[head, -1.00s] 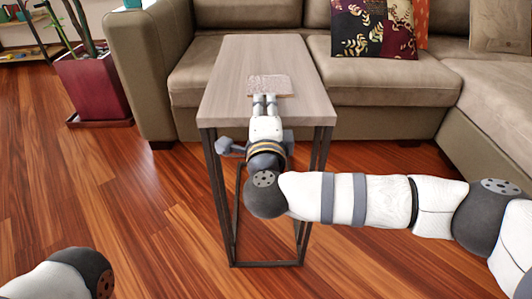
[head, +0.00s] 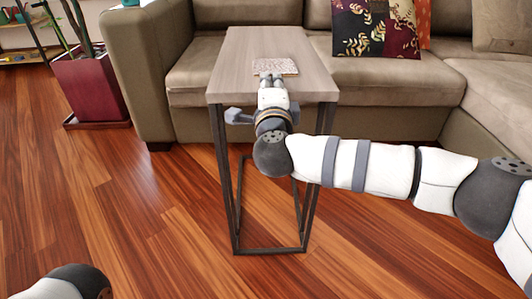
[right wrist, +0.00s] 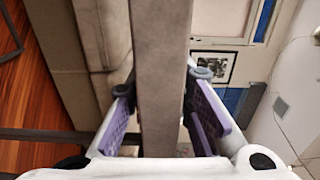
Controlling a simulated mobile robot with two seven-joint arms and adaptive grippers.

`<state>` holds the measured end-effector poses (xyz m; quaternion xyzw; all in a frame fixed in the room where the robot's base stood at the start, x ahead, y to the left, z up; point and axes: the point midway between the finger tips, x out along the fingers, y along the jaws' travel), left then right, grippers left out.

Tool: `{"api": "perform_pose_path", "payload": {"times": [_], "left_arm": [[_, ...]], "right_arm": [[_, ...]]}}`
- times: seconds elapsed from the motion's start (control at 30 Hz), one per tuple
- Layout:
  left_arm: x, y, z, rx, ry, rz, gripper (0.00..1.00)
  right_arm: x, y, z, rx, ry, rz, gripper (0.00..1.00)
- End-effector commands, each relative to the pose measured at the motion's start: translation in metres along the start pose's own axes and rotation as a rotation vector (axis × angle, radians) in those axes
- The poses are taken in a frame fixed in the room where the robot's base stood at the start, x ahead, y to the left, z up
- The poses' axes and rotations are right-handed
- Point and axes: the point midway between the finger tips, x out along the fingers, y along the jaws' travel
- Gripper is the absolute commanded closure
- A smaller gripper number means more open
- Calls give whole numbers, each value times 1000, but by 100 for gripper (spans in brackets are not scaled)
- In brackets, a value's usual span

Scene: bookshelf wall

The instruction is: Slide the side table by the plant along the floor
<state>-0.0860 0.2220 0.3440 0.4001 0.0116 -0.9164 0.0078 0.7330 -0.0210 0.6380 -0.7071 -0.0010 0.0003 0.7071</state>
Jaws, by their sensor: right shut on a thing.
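The side table (head: 237,60) has a pale grey wooden top and a thin dark metal frame. It stands upright in front of the sofa. My right gripper (head: 270,77) is shut on the near edge of the tabletop. In the right wrist view the tabletop edge (right wrist: 160,60) runs between the two purple-padded fingers. A small patterned flat thing (head: 276,66) lies on the top just beyond the fingertips. The plant (head: 78,22) stands in a dark red pot (head: 90,85) to the left of the table. My left gripper is outside the views; only part of that arm shows.
The beige sofa (head: 375,80) lies right behind the table. Its armrest (head: 152,70) stands between the pot and the table, and its chaise (head: 490,110) is at the right. The wooden floor (head: 130,210) in front and to the left is clear.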

Motion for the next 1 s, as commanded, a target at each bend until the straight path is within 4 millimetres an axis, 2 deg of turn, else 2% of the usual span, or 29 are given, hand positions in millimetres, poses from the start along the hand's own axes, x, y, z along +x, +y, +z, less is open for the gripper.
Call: {"api": "perform_pose_path", "payload": {"times": [0.03,0.3,0.7,1.0], "left_arm": [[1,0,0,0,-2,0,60],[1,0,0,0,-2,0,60],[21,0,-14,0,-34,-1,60],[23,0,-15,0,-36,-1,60]], "right_arm": [[4,-4,-6,0,14,-10,100],[6,-5,-7,-1,15,-10,100],[48,-1,-21,-2,16,-9,100],[55,-6,-24,-1,15,-9,100]]}}
